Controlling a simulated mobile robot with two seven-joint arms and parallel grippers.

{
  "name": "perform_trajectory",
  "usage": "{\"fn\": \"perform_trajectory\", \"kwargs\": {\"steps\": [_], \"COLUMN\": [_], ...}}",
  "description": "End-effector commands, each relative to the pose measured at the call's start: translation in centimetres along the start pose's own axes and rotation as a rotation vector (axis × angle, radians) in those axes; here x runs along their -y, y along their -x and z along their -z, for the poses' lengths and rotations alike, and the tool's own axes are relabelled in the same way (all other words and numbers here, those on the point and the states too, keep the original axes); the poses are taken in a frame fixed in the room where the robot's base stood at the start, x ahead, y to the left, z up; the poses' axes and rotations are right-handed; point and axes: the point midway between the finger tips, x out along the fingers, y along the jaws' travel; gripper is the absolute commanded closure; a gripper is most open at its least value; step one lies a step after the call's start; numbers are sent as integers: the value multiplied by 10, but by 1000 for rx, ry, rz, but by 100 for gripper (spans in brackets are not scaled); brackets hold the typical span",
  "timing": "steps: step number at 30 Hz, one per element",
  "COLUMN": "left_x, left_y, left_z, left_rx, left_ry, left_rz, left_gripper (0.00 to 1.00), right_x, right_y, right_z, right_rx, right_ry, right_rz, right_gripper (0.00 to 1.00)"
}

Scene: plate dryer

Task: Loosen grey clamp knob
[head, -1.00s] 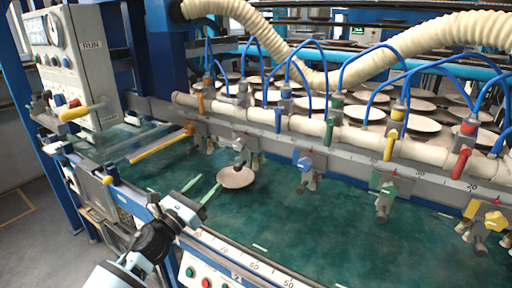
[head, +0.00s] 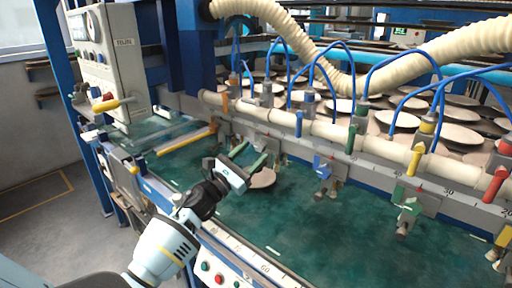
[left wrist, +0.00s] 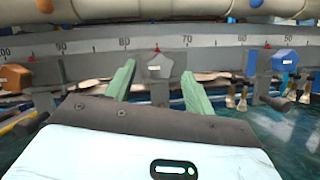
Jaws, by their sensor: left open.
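The grey clamp knob (left wrist: 159,66) is a small pentagon with a white label, on a clamp at the scale rail near the 70–80 marks. My left gripper (left wrist: 158,75) is open, with its two green fingers on either side of the knob in the left wrist view. No finger visibly presses on the knob; I cannot tell how far the tips are from it in depth. In the head view my left gripper (head: 249,153) reaches towards the rail, and the knob there cannot be made out clearly. My right gripper is not in view.
A blue clamp knob (left wrist: 284,61) is to the right and an orange one (left wrist: 14,77) to the left. A green clamp (head: 408,200) hangs further along the rail. A control box (head: 112,65) stands at left.

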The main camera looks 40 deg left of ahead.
Motion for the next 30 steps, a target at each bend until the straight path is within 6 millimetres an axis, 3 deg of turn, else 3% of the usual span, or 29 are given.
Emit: {"fn": "perform_trajectory", "kwargs": {"steps": [6,17,27,30], "left_x": [0,0,0,0], "left_y": [-23,-27,-27,-27], "left_z": [-1,1,1,1], "left_rx": [0,-1,-1,-1], "left_ry": [1,1,1,2], "left_rz": [-1,0,0,0], "left_gripper": [47,47,88,91], "right_x": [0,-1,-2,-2], "right_y": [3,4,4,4], "right_z": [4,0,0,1], "right_rx": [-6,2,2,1], "right_ry": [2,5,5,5], "right_rz": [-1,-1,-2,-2], "right_gripper": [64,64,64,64]}}
